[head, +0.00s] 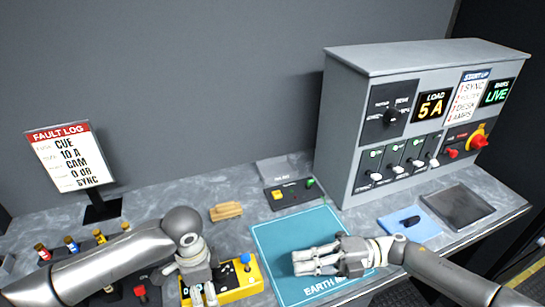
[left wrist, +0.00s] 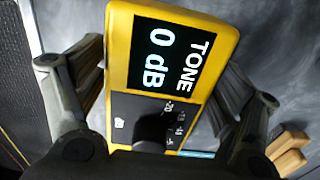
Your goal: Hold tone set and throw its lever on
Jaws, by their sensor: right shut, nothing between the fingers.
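The yellow tone set (head: 232,295) lies at the front of the desk, left of the teal mat, partly hidden under my left gripper (head: 204,291). A small blue-tipped piece (head: 246,259), perhaps its lever, stands at its far right end. In the left wrist view the tone set (left wrist: 118,45) reads "TONE 0 dB", with a dark knob (left wrist: 150,126) below. My left fingers stand on both sides of it; I cannot tell whether they press on it. My right gripper (head: 298,263) is shut and empty over the mat.
The teal mat (head: 275,234) reads "EARTH" at its front. A grey rack (head: 345,130) with switches stands at right, a fault log sign (head: 70,160) at left. Wooden blocks (head: 227,211) and a small dark panel (head: 290,194) lie behind.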

